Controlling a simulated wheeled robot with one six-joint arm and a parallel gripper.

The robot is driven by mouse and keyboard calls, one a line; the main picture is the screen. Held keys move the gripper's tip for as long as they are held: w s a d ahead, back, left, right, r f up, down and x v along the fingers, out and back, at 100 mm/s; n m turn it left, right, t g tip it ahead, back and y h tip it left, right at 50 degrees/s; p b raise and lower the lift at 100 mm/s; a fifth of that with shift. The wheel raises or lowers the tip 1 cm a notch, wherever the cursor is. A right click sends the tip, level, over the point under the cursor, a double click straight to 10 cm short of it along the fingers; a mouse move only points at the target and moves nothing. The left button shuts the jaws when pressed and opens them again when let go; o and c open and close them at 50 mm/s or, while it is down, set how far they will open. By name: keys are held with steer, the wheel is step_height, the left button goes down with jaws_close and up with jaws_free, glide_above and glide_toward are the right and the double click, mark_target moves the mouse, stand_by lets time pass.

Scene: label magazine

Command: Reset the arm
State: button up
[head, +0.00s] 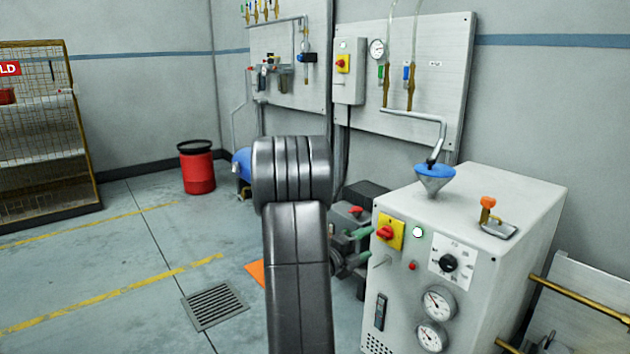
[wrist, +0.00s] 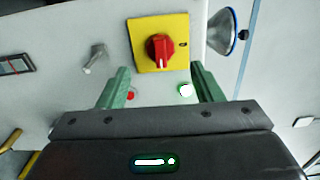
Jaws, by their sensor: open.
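My gripper (wrist: 159,70) is open, its two green fingers apart and nothing between the tips. In the head view my gripper (head: 369,245) shows just left of the white machine's front panel, level with the red rotary switch (head: 385,232) on its yellow plate. In the wrist view the red switch (wrist: 160,47) lies just beyond and between the fingertips. I cannot tell whether a finger touches the panel. My dark arm rises in the middle of the head view and hides part of what lies behind it.
The white machine (head: 540,200) carries gauges, a black knob (head: 448,263), a funnel (head: 435,178) and an orange-handled lever (head: 488,203). Brass rails (head: 580,300) stick out at lower right. A red drum (head: 197,172) and a mesh cage (head: 45,130) stand left. The left floor is mostly clear.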

mark_target(381, 236)
steer(key=b+x, duration=0.1)
steer(key=x, duration=0.5)
steer(key=shift+d, duration=0.15)
